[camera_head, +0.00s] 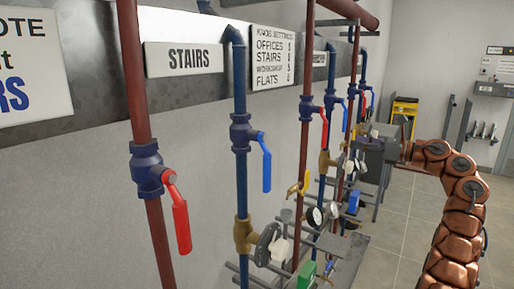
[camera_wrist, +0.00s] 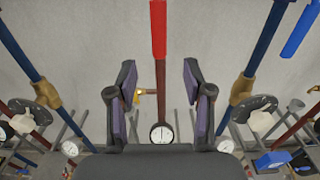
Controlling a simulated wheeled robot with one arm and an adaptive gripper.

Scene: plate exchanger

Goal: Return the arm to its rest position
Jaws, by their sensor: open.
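My gripper (camera_wrist: 160,100) is open in the wrist view, its two dark fingers spread with purple inner pads. Nothing is held between the fingers. A red valve handle (camera_wrist: 158,40) hangs from the top of that view, in line with the gap. A small round gauge (camera_wrist: 161,133) shows low between the fingers. In the head view my copper-coloured arm (camera_head: 462,215) rises at the right and bends toward the far pipes. The gripper itself is hard to make out there.
A red-handled valve (camera_head: 180,215) and a blue-handled valve (camera_head: 265,165) stand on near pipes along the left wall. The "STAIRS" sign (camera_head: 185,58) is above. Gauges and a green part (camera_head: 306,275) sit low among the pipework. Tiled floor (camera_head: 400,225) is open between pipes and arm.

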